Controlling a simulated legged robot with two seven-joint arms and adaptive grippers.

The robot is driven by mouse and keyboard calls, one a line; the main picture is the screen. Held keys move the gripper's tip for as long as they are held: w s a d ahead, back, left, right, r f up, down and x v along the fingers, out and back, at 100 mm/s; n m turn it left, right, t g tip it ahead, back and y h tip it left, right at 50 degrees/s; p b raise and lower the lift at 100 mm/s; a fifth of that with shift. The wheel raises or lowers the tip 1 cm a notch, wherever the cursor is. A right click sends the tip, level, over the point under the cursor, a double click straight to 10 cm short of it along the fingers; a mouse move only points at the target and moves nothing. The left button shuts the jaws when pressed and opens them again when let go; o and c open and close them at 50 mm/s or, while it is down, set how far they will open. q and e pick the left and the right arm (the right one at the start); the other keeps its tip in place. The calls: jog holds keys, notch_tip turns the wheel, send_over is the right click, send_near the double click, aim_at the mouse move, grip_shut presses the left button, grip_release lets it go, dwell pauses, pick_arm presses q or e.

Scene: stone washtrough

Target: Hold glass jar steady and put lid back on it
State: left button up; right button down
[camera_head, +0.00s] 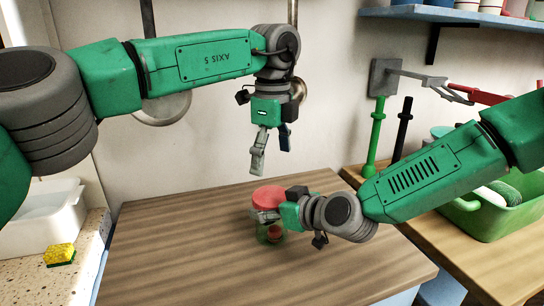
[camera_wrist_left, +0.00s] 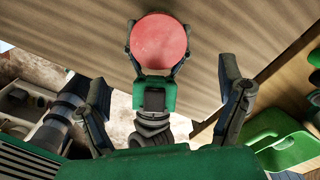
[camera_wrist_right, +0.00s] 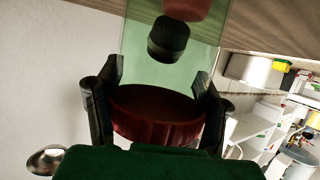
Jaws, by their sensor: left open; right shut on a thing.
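The round red lid (camera_head: 270,196) is right above the clear glass jar (camera_head: 268,237) on the wooden worktop. My right gripper (camera_head: 264,214) is shut on the lid, with fingers on both sides of its rim. The right wrist view shows the dark red lid (camera_wrist_right: 158,118) between the fingers and the jar's glass (camera_wrist_right: 192,75) beyond it. I cannot tell whether lid and jar touch. A black and a reddish piece show inside the jar. My left gripper (camera_head: 264,160) is open and empty, pointing down above the lid. In the left wrist view the lid (camera_wrist_left: 159,42) hides the jar.
The worktop (camera_head: 180,250) around the jar is clear. A white basin (camera_head: 45,220) and a yellow sponge (camera_head: 60,255) are at the left. A green tub (camera_head: 495,218) stands at the right. A blue shelf (camera_head: 460,15) is on the wall at upper right.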

aim_at(272, 194)
pick_arm(q)
jog(key=shift+n, duration=0.3)
jog(key=shift+f, duration=4)
jog(key=c, duration=1.3)
jog(key=m, duration=0.6)
jog(key=shift+w+m, duration=0.15)
jog(key=shift+m, duration=0.15)
